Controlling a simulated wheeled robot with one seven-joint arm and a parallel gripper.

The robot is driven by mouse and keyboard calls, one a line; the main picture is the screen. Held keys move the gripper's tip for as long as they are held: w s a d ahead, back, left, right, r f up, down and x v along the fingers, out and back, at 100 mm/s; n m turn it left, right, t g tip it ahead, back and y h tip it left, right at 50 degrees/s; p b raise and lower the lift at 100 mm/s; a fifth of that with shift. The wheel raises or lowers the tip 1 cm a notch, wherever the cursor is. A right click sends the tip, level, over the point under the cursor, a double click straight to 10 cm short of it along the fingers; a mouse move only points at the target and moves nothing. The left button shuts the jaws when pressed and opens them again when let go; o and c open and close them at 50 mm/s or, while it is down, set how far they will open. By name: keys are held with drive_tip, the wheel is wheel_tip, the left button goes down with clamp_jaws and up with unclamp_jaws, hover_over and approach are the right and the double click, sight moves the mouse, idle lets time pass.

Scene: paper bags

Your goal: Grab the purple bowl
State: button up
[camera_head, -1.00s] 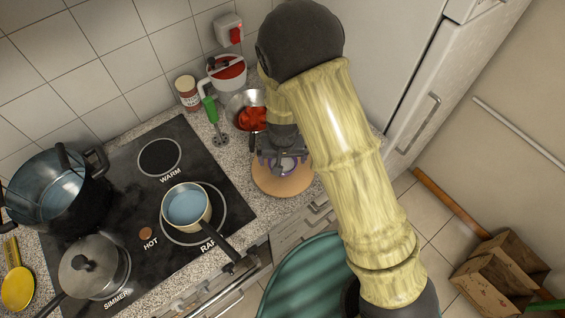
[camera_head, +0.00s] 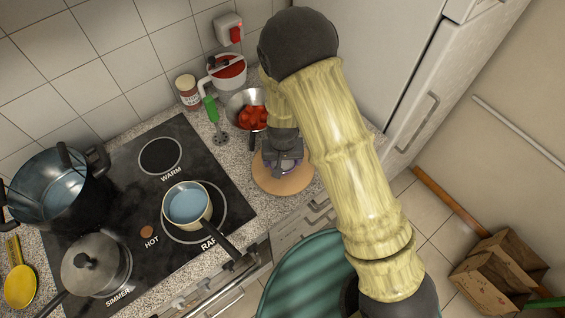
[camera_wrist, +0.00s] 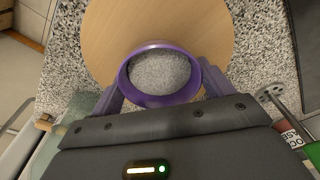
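The purple bowl (camera_wrist: 162,99) has a round rim and a grey speckled inside. In the wrist view it shows over the round wooden board (camera_wrist: 205,25). My gripper (camera_wrist: 160,88) has its two purple fingers spread, one on each side of the bowl. Whether the fingers touch the bowl's sides is not clear. In the head view my gripper (camera_head: 284,160) is over the wooden board (camera_head: 288,184) on the counter. It hides most of the bowl there.
A metal pan with red food (camera_head: 252,117) stands just behind my gripper. A green-handled tool (camera_head: 211,110), a jar (camera_head: 188,92) and a white container (camera_head: 229,73) are to its left. The hob (camera_head: 150,190) holds several pots. The fridge (camera_head: 375,60) is at right.

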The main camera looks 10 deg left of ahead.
sight(282, 166)
drive_tip(key=shift+r, duration=0.1)
drive_tip(key=shift+c, duration=0.5)
drive_tip(key=shift+r, duration=0.25)
wheel_tip(282, 166, up, 9)
drive_tip(key=b, duration=0.1)
drive_tip(key=shift+r, duration=0.15)
